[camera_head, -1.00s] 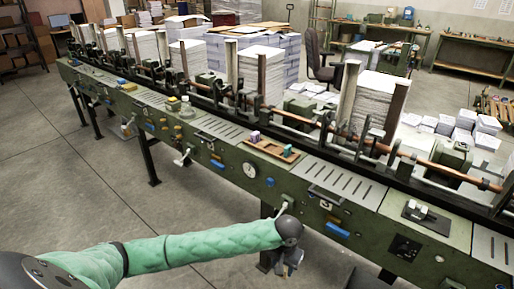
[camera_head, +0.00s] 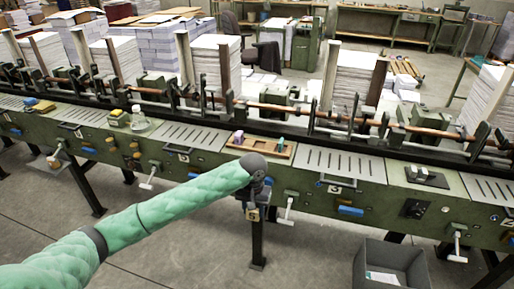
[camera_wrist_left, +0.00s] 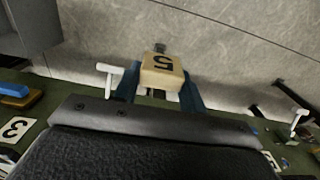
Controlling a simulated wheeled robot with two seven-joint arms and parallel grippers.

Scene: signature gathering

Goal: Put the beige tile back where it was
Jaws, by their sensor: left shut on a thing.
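The beige tile with a black 5 (camera_wrist_left: 162,73) sits between the blue-grey fingers of my left gripper (camera_wrist_left: 158,95) in the left wrist view, over the grey floor. In the head view the left gripper (camera_head: 253,203) hangs in front of the green machine, below the wooden tray, and the tile (camera_head: 252,214) shows small at its tip. The gripper is shut on the tile. The wooden tray (camera_head: 284,156) on the machine top holds a purple block (camera_head: 238,138) and a teal block (camera_head: 280,144), with bare wood around them. My right gripper is not in view.
The long green machine (camera_head: 215,170) crosses the view, with levers and knobs along its front. A number 3 plate (camera_head: 334,189) is on its front. A dark grey bin (camera_head: 411,262) stands on the floor at the lower right. Paper stacks (camera_head: 212,62) stand behind.

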